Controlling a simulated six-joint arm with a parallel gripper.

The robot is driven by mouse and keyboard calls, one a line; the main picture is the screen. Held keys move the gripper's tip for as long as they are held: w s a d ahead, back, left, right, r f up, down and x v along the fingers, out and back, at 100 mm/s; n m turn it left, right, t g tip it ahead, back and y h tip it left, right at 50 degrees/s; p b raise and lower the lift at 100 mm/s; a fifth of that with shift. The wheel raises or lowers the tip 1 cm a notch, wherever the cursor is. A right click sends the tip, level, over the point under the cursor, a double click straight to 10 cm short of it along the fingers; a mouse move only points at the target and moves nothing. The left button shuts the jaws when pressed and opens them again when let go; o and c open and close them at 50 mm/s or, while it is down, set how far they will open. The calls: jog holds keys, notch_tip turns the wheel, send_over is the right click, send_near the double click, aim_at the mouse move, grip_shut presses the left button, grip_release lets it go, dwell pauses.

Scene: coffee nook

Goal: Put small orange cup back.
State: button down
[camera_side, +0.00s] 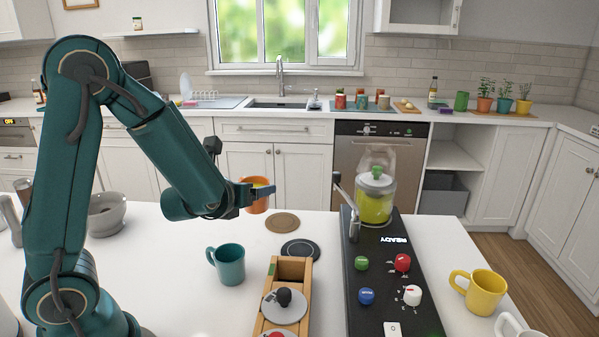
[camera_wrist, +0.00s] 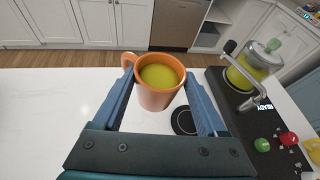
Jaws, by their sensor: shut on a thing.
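The small orange cup (camera_side: 256,203) is held upright at the back edge of the white counter in the side view, and seems to be above the surface. In the wrist view the orange cup (camera_wrist: 157,98) has its handle to the left and yellow-green liquid inside. My gripper (camera_side: 262,190) is shut on the cup, with one blue finger on each side of it; my gripper (camera_wrist: 160,82) also shows in the wrist view. A brown round coaster (camera_side: 282,222) lies empty to the right of the cup and nearer the camera. A dark round coaster (camera_side: 300,250) lies empty in front of that.
A teal mug (camera_side: 230,264) stands left of the dark coaster. A wooden box (camera_side: 294,267) with a tamper is in front. A black machine (camera_side: 385,270) with a clear jar of yellow-green liquid (camera_side: 376,203) stands to the right. A yellow mug (camera_side: 482,293) is farther right.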

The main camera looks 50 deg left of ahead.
aim_at(254, 211)
jog(key=shift+s+a+r, duration=0.65)
jog(key=shift+a+r, duration=0.05)
jog(key=shift+a, duration=0.15)
jog(key=s+a+r+n+g+y, duration=0.3)
jog(key=a+r+n+g+y, duration=0.15)
jog(key=a+n, duration=0.2)
jog(key=s+f+n+g+y, duration=0.2)
jog(key=s+f+n+g, duration=0.4)
jog(key=g, duration=0.4)
jog(key=shift+n+t, duration=0.35)
jog(key=w+d+f, duration=0.2)
jog(key=w, duration=0.1)
jog(key=w+d+f, duration=0.2)
jog(key=w, duration=0.1)
jog(key=w+d+f, duration=0.1)
jog(key=w+d, duration=0.1)
jog(key=w, duration=0.1)
jog(key=shift+w+d+f, duration=0.15)
jog(key=shift+w+f, duration=0.15)
jog(key=shift+f, duration=2.1)
jog(key=shift+f, duration=0.1)
